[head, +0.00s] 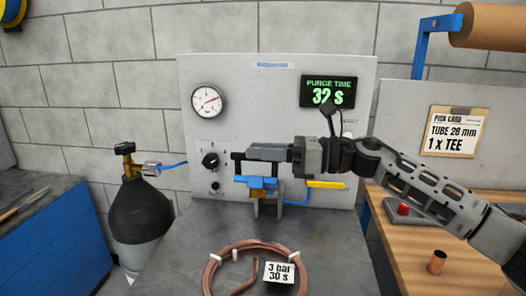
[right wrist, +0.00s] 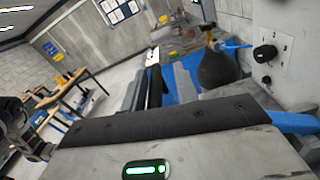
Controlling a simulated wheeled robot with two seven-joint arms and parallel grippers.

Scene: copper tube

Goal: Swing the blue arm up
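The blue arm (head: 257,182) is a short lever on the valve fitting in front of the panel, roughly level. A yellow handle (head: 325,184) lies level to its right. My right gripper (head: 240,156) comes in from the right, its fingers pointing left, and shows just above the blue arm. Whether it touches the arm cannot be told. In the right wrist view a dark finger (right wrist: 165,125) crosses the picture, with a blue piece (right wrist: 295,122) by its right end. The gap between the fingers is hidden. My left gripper is not in view.
The panel carries a gauge (head: 208,101), a black knob (head: 210,160) and a timer display (head: 328,93) reading 32 s. A dark gas cylinder (head: 139,215) stands left. A copper coil (head: 212,270) lies in front, below the valve. A wooden bench (head: 408,262) is right.

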